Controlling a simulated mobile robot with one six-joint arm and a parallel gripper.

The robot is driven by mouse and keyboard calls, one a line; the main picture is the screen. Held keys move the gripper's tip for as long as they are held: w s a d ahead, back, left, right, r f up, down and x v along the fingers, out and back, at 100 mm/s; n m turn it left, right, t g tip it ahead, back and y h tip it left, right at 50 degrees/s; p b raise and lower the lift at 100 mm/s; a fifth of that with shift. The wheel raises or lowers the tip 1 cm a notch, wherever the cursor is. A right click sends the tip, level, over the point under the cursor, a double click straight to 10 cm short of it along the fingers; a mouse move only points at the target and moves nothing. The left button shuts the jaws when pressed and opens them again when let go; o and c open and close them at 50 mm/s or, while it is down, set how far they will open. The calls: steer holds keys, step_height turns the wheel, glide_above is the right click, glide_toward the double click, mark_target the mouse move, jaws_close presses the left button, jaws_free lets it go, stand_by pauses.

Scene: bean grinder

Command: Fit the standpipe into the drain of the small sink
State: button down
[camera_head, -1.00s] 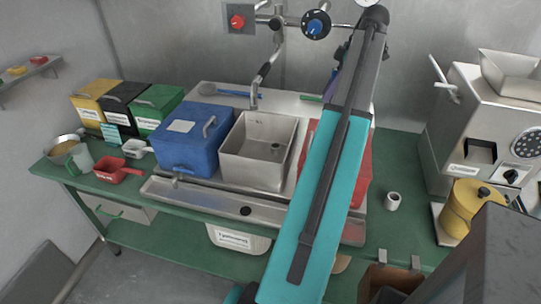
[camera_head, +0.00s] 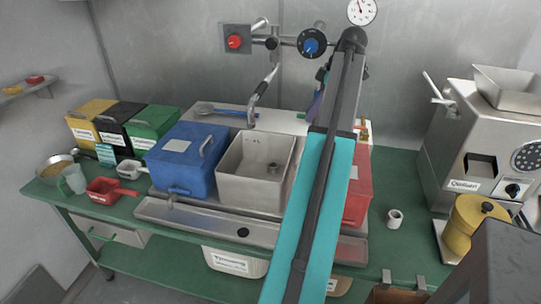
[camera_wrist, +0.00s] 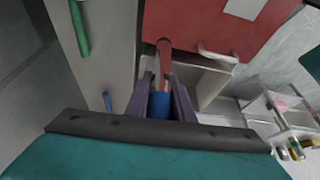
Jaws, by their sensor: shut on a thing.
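The small open steel sink (camera_head: 256,172) stands between the blue bin and the red bin in the head view. Its round drain (camera_head: 273,168) shows on the floor of the basin, with nothing standing in it. My gripper (camera_wrist: 164,85) has two dark purple fingers, shut on a blue piece (camera_wrist: 160,105). A reddish-brown tube end (camera_wrist: 164,58) projects ahead of it, apparently part of the same standpipe. In the head view my gripper (camera_head: 315,106) is mostly behind my arm, above the back ledge right of the sink. The standpipe is not clear there.
The blue bin (camera_head: 185,160) and red bin (camera_head: 358,190) flank the sink. A tap spout (camera_head: 262,90) hangs over the back ledge. A green rod (camera_wrist: 79,28) and a blue rod (camera_wrist: 107,101) show in the wrist view. The grinder (camera_head: 480,150) stands right.

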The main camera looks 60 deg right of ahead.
steer(key=w+a+p, duration=0.3)
steer(key=w+a, duration=0.2)
steer(key=w, duration=0.9)
steer(key=shift+s+f+p, duration=0.2)
steer(key=shift+f+p, duration=0.55)
steer(key=shift+f, duration=2.75)
steer(key=shift+s+f+p, duration=0.15)
steer(key=shift+f+p, duration=0.55)
steer(key=shift+f, duration=2.8)
steer(key=shift+f, duration=0.1)
steer(key=shift+f+p, duration=0.5)
steer(key=shift+f, duration=1.35)
steer(key=shift+f, duration=0.2)
steer(key=c, duration=1.5)
jaws_free()
steer(key=shift+c, duration=0.2)
steer(key=shift+r, duration=0.1)
